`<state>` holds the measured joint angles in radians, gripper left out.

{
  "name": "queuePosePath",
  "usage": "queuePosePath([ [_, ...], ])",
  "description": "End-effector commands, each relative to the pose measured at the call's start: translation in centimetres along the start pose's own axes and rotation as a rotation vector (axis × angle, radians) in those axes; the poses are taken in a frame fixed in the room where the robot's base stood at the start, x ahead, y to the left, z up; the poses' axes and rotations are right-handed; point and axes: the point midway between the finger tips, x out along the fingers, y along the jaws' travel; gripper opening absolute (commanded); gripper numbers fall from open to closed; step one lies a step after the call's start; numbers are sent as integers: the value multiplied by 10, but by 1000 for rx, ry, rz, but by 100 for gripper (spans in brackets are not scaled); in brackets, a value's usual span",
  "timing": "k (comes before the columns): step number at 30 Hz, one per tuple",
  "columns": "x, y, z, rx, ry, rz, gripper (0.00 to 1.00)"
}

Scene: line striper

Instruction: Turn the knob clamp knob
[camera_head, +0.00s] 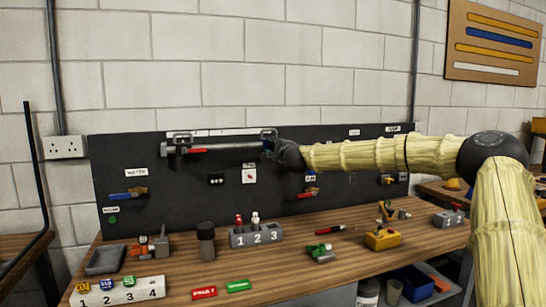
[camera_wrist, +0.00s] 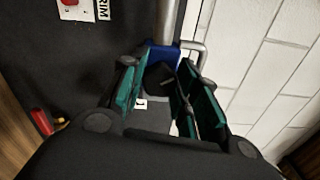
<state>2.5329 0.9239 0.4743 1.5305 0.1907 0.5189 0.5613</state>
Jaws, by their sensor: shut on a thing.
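The knob clamp's blue body (camera_wrist: 163,55) sits around a grey vertical tube (camera_wrist: 168,18) in the wrist view. Its dark knob (camera_wrist: 157,77) lies between the teal finger pads of my gripper (camera_wrist: 158,97). My gripper is shut on the knob; the contact is partly hidden by the fingers.
The black panel (camera_head: 120,170) carries several labelled valves, including one with a blue handle (camera_head: 125,195). The wooden bench (camera_head: 290,260) below holds numbered blocks, a dark cylinder (camera_head: 205,240) and a yellow-based fixture (camera_head: 382,239). A thin grey bracket (camera_wrist: 201,52) stands close to my right finger.

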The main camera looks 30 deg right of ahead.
Motion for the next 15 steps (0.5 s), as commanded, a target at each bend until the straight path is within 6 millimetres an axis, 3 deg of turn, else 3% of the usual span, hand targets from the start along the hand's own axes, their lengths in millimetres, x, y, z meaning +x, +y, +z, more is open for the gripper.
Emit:
queuePosePath([
  [1, 0, 6, -4, 46, 3, 0, 7],
  [15, 0, 4, -3, 444, 3, 0, 7],
])
